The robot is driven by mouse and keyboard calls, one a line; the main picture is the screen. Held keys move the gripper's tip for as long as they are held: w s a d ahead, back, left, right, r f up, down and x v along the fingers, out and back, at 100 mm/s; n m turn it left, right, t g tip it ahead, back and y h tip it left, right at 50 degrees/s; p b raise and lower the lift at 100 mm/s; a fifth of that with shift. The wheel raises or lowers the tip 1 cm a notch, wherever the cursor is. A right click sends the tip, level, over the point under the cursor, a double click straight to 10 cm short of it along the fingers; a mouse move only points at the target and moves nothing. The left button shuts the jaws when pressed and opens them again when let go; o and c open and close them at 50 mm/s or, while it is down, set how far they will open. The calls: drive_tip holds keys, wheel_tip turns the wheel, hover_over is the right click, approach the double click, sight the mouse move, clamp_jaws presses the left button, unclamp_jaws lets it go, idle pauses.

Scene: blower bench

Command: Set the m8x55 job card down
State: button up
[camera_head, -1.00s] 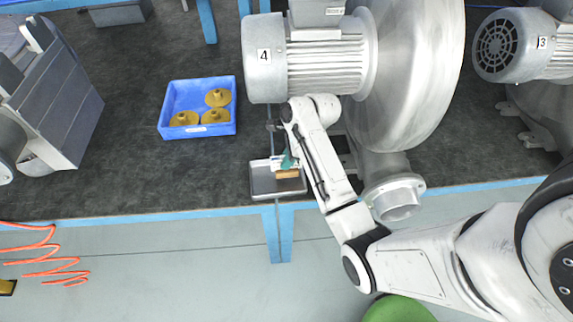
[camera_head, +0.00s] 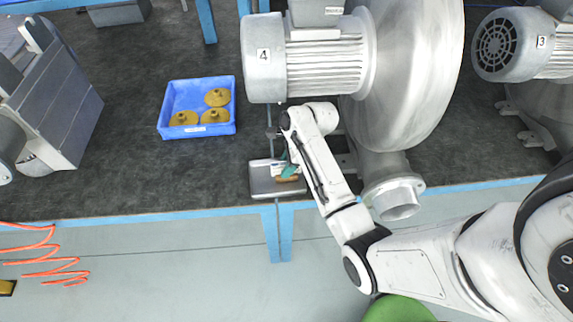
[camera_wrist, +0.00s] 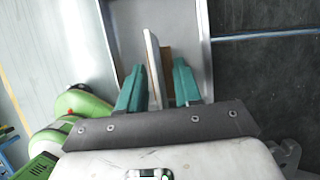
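The job card (camera_wrist: 153,62) shows in the wrist view as a thin pale upright plate with a brown block (camera_wrist: 167,62) beside it. Its print cannot be read. My gripper (camera_wrist: 159,80) has teal fingers on both sides of the card and block and appears shut on them. In the head view, the brown block (camera_head: 287,179) lies under my gripper (camera_head: 284,168), over the right part of a shallow grey metal tray (camera_head: 261,185). The tray also shows in the wrist view (camera_wrist: 206,50). Whether the block touches the tray floor cannot be told.
A blue bin (camera_head: 168,131) with brass flanged parts (camera_head: 215,116) stands left of the tray. Blower motor 4 (camera_head: 325,65) and its housing (camera_head: 410,80) stand close behind and right. The bench's blue front edge (camera_head: 150,213) runs just before the tray. Dark bench top between is free.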

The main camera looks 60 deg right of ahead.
drive_tip(key=shift+r, duration=0.1)
drive_tip(key=p+v, duration=0.1)
drive_tip(key=v, duration=1)
drive_tip(key=shift+s+d+r, duration=0.1)
drive_tip(key=shift+s+r, duration=0.05)
drive_tip(key=shift+r, duration=0.3)
drive_tip(key=s+a+f+n+g+h, duration=0.1)
drive_tip(key=s+a+f+n, duration=0.1)
drive_tip(key=s+a+n, duration=0.5)
drive_tip(key=s+a+f+n+g+h, duration=0.1)
drive_tip(key=s+a+n, duration=0.6)
drive_tip(key=n, duration=1.3)
drive_tip(key=a+f+h, duration=0.1)
drive_tip(key=a+f, duration=0.1)
drive_tip(key=a, duration=0.2)
drive_tip(key=shift+s, duration=0.35)
wheel_tip(320, 180, down, 2)
drive_tip(key=shift+f+b, duration=0.1)
drive_tip(key=shift+b, duration=0.85)
